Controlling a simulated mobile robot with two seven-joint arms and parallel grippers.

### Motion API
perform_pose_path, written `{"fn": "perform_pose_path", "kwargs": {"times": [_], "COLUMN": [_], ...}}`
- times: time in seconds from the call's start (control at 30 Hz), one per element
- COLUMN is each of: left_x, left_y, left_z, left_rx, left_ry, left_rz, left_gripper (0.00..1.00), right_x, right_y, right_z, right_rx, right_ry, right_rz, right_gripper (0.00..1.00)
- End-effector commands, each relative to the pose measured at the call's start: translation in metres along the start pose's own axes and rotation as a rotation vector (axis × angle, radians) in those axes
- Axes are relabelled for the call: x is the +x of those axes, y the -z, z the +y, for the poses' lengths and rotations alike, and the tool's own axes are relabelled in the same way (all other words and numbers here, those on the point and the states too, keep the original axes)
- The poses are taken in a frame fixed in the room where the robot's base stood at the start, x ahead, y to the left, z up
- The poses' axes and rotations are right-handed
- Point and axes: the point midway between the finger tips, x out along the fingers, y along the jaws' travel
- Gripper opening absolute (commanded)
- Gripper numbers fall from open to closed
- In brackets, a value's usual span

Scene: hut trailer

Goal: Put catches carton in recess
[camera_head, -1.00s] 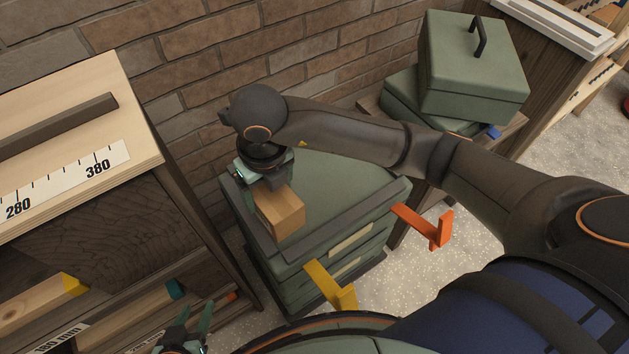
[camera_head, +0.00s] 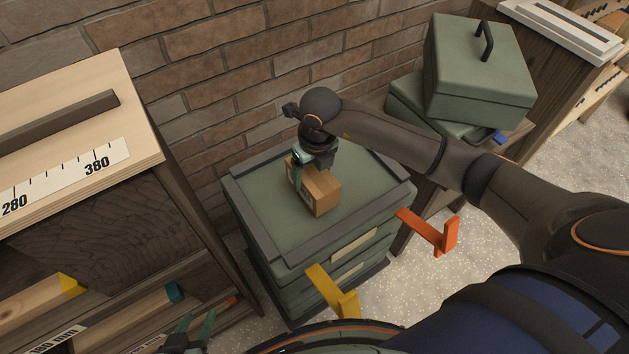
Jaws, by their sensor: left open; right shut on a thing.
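The catches carton, a small brown cardboard box (camera_head: 318,191), is over the recessed top (camera_head: 265,205) of a green stacked case. My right gripper (camera_head: 312,168) is shut on the carton from above. I cannot tell whether the carton's bottom touches the recess floor. A dark raised rim (camera_head: 325,243) runs around the recess, and the carton is inside it in the picture. My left gripper (camera_head: 190,338) is open and empty at the bottom edge, mostly cut off, with its fingertips showing.
A wooden bench (camera_head: 75,150) stands at the left, a brick wall (camera_head: 230,70) behind. Green boxes (camera_head: 478,75) sit at the back right. The recess around the carton is clear.

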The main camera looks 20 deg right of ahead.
Motion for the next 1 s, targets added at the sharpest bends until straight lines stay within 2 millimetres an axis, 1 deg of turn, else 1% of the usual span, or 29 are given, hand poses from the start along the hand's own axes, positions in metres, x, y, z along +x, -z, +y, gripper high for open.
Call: {"fn": "perform_pose_path", "kwargs": {"times": [0.13,0.3,0.37,0.57,0.7,0.73,0.87,0.9,1.0], "left_x": [0.001,0.002,0.002,0.002,0.004,0.004,0.004,0.004,0.004], "left_y": [0.000,0.001,0.001,0.002,-0.001,0.000,0.000,0.000,0.000], "left_z": [-0.001,-0.002,-0.002,-0.002,-0.003,-0.003,-0.003,-0.003,-0.003], "left_rx": [0.001,0.002,0.002,0.002,0.003,0.003,0.003,0.003,0.003], "left_ry": [0.002,0.002,0.003,0.003,0.004,0.004,0.004,0.004,0.004], "left_rz": [0.004,0.009,0.009,0.010,0.010,0.010,0.009,0.009,0.009], "left_gripper": [0.50,0.50,0.50,0.50,0.50,0.50,0.50,0.50,0.50], "right_x": [0.011,0.036,0.039,0.038,0.043,0.043,0.042,0.042,0.042], "right_y": [-0.002,0.001,0.001,0.001,0.001,0.002,0.002,0.002,0.002], "right_z": [-0.009,-0.007,-0.007,-0.007,-0.007,-0.008,-0.008,-0.007,-0.007], "right_rx": [0.003,0.001,0.001,0.000,0.000,0.000,0.000,0.000,0.000], "right_ry": [0.002,0.000,0.000,0.000,0.001,0.001,0.001,0.001,0.001], "right_rz": [-0.001,-0.002,-0.003,-0.004,-0.003,-0.001,0.000,0.000,0.000], "right_gripper": [0.00,0.00,0.00,0.00,0.00,0.83,0.98,1.00,1.00]}}
